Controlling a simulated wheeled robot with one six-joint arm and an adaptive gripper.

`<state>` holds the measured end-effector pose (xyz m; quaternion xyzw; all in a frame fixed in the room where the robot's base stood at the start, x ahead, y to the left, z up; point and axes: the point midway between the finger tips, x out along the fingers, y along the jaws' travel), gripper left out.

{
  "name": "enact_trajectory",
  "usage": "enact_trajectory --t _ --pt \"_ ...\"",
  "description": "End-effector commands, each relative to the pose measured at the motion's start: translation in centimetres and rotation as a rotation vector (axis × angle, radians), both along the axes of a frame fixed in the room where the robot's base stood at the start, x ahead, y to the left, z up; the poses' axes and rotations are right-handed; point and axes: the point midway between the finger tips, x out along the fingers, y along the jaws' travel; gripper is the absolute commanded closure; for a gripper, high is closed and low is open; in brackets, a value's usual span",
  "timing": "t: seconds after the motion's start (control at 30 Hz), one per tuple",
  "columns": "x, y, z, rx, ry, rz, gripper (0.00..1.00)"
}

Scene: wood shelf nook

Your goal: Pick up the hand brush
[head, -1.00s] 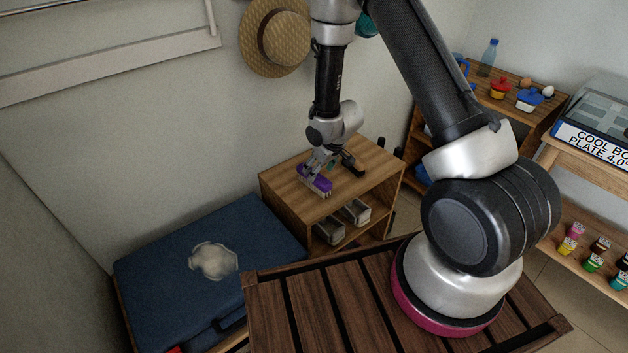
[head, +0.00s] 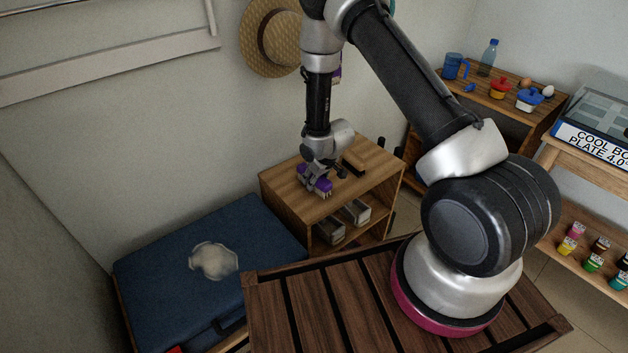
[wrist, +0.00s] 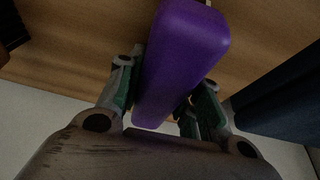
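The hand brush (head: 322,187) has a purple body and lies on the top of a small wooden shelf unit. My gripper (head: 318,178) points down over it and hides its middle. In the wrist view the purple body (wrist: 183,60) runs between my two fingers (wrist: 165,95), one close along each side. Whether the pads press on it or leave a slim gap cannot be told. The brush appears to rest on the wood; its bristles are hidden in the wrist view.
The shelf unit (head: 375,172) also holds a dark block-like item (head: 353,163) right of my gripper and metal containers (head: 355,211) below. A blue case (head: 180,252) stands at left. A straw hat (head: 268,38) hangs on the wall behind.

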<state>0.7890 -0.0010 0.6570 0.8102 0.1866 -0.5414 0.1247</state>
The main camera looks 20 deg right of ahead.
Motion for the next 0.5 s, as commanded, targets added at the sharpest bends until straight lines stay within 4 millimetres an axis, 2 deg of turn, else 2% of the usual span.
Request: enact_trajectory --t 0.33,0.5 --pt "0.0 0.0 0.2 0.000 -0.001 0.000 0.91" --pt "0.1 0.0 1.9 0.001 -0.003 0.000 0.91"
